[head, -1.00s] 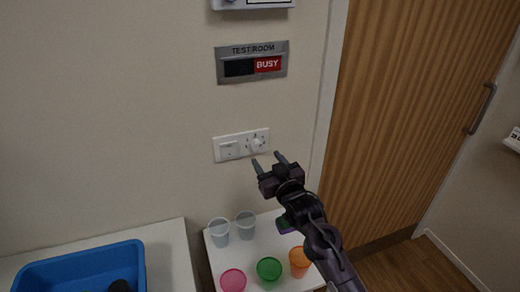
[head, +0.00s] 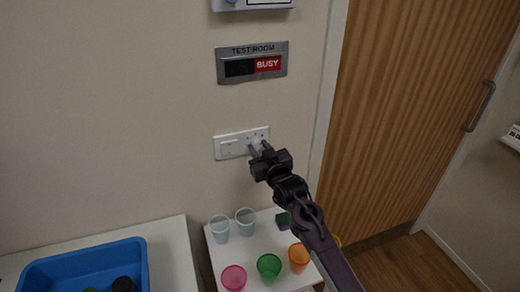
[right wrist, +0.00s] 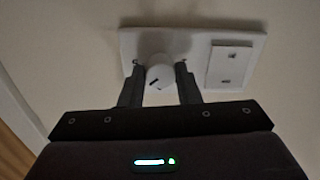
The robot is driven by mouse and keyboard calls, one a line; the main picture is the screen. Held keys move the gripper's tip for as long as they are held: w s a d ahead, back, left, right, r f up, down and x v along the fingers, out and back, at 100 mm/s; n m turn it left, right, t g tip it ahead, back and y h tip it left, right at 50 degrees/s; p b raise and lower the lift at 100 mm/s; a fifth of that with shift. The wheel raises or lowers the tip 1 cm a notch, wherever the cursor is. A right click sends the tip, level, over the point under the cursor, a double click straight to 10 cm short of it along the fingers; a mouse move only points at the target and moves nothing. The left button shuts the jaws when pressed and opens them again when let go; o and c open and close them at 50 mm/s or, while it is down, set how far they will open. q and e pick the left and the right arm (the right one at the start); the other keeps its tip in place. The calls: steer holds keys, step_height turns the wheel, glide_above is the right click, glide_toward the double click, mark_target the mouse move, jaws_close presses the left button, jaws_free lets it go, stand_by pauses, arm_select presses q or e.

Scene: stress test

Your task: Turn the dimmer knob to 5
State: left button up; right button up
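The white dimmer knob (right wrist: 158,75) sits on a white wall plate (right wrist: 215,38), with a dark mark on its face. The wall plate also shows in the head view (head: 229,146), beside a flat switch on its left half. My right gripper (head: 259,147) is at the plate's right half and hides most of the knob there. In the right wrist view my right gripper (right wrist: 160,85) has its two fingers apart, one on each side of the knob. I cannot tell whether they touch it. My left gripper is not in view.
A "TEST ROOM BUSY" sign (head: 251,63) is on the wall above. Below is a white table (head: 215,264) with several cups and a small dark block. A blue bin (head: 45,271) stands at the left. A wooden door (head: 410,110) is at the right.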

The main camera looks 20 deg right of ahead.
steer(key=shift+c, duration=1.4)
steer(key=m, duration=0.4)
steer(key=shift+m, duration=3.1)
steer(key=o, duration=1)
steer(key=shift+c, duration=0.2)
